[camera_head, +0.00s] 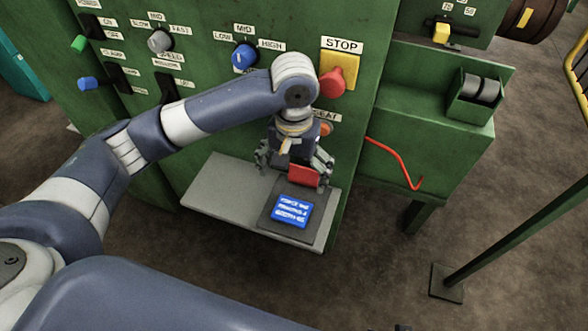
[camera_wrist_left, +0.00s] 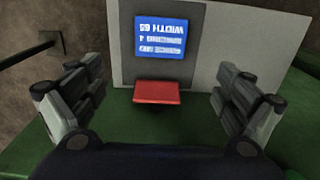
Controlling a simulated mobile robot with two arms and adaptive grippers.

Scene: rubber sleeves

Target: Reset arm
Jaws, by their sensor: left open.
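My left arm reaches in from the left in the head view, and its gripper (camera_head: 296,170) points down in front of the green machine. In the left wrist view the two fingers (camera_wrist_left: 162,75) are spread wide apart, with nothing gripped. A red flat piece (camera_head: 304,175) shows between and just beyond the fingers, and it also appears in the left wrist view (camera_wrist_left: 157,92). I cannot tell whether a finger touches it. My right gripper is not in view.
The green machine (camera_head: 215,85) has a blue knob (camera_head: 245,56), a grey knob (camera_head: 160,41) and a red stop button (camera_head: 333,82) close to my arm. A grey shelf (camera_head: 215,192) juts out below. A red bent rod (camera_head: 395,155) sticks out at right. The brown floor has free room.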

